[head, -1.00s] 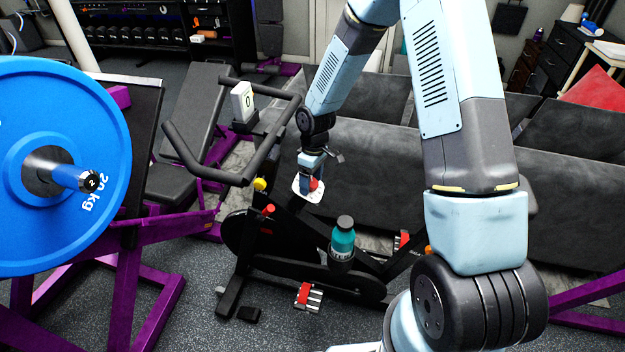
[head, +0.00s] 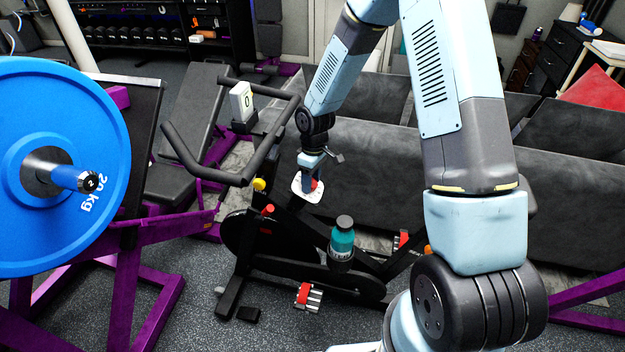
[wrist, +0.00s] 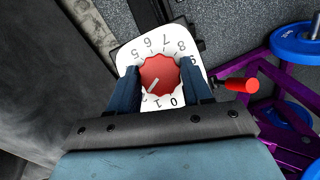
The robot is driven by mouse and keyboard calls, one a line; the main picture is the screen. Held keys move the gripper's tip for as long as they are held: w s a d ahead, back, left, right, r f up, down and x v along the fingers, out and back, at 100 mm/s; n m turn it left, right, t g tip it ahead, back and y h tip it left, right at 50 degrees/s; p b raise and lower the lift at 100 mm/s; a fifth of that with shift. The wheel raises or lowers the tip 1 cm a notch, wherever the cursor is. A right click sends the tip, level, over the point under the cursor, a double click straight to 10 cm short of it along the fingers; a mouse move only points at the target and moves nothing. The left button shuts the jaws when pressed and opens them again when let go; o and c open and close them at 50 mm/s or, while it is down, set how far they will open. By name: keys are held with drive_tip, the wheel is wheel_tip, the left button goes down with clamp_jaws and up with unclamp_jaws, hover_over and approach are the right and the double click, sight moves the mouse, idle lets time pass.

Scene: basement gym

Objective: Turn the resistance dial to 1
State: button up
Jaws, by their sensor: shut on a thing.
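The resistance dial is a red scalloped knob (wrist: 160,75) with a white pointer line, on a white numbered plate (wrist: 128,57) of the exercise bike (head: 250,245). My gripper (wrist: 162,84) is shut on the knob, with one blue finger on each side. In the wrist view the pointer aims down and to the left, to the left of the 1. The figures near the left finger are hidden, so I cannot read the exact mark. In the head view my gripper (head: 312,185) is over the white plate, with a bit of red showing beside it.
A red-ended lever (wrist: 242,85) sticks out right of the plate. Handlebars with a white display reading 0 (head: 242,101) stand left of my gripper. A teal bottle (head: 343,238) is on the frame. A grey sofa (head: 400,170) is close behind; a blue weight plate (head: 95,130) stands left.

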drive_tip(key=shift+s+a+n+t, duration=0.15)
drive_tip(key=shift+n+t, duration=0.35)
drive_tip(key=shift+n, duration=0.7)
drive_tip(key=shift+a+n+t+h, duration=0.15)
drive_tip(key=shift+n+t, duration=0.15)
drive_tip(key=shift+n, duration=0.4)
drive_tip(key=shift+n+t+h, duration=0.15)
drive_tip(key=shift+n+t, duration=0.15)
drive_tip(key=shift+n, duration=0.4)
drive_tip(key=o, duration=1)
drive_tip(key=shift+o, duration=0.2)
drive_tip(key=shift+r, duration=0.1)
wheel_tip(320, 180, up, 13)
drive_tip(key=s, duration=0.1)
drive_tip(key=shift+s+r, duration=0.2)
drive_tip(key=shift+s, duration=0.15)
